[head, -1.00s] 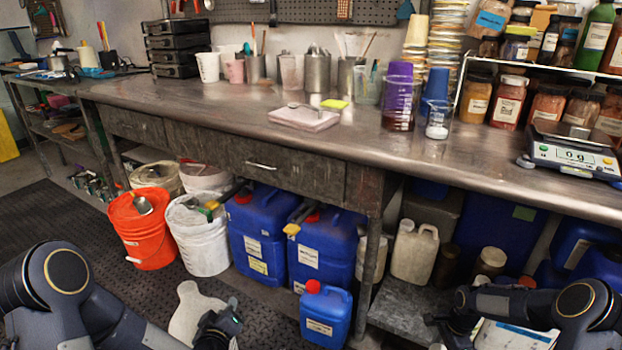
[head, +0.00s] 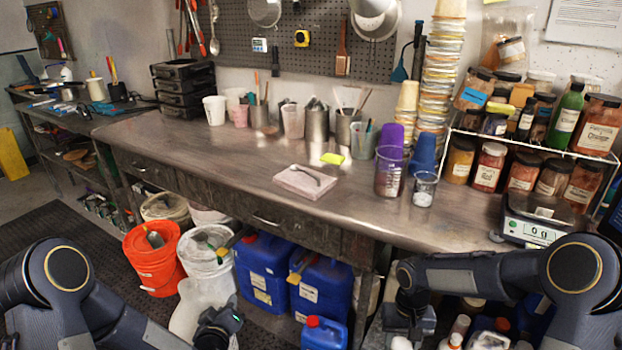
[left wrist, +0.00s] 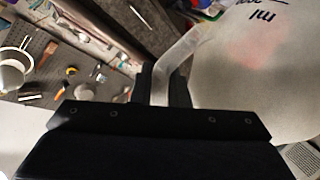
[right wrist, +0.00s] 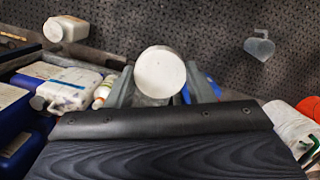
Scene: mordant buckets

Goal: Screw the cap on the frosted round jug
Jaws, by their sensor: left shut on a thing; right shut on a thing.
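The frosted round jug (left wrist: 255,75) is pale and translucent, with dark printed marks, and fills the right of the left wrist view. Its handle (left wrist: 180,60) runs between the fingers of my left gripper (left wrist: 168,88), which is shut on it. In the head view the jug (head: 186,312) is left of my left gripper (head: 218,326), in front of the buckets; its mouth is hard to make out. My right gripper (right wrist: 155,92) is shut on a round white cap (right wrist: 160,70), seen face-on. In the head view my right gripper (head: 405,318) is well right of the jug, low before the bench.
An orange bucket (head: 152,262), a white bucket (head: 208,262) and blue canisters (head: 262,268) stand under the metal bench (head: 230,150). A small blue jug with a red cap (head: 323,334) is between my grippers. Several bottles (head: 470,330) are low at right.

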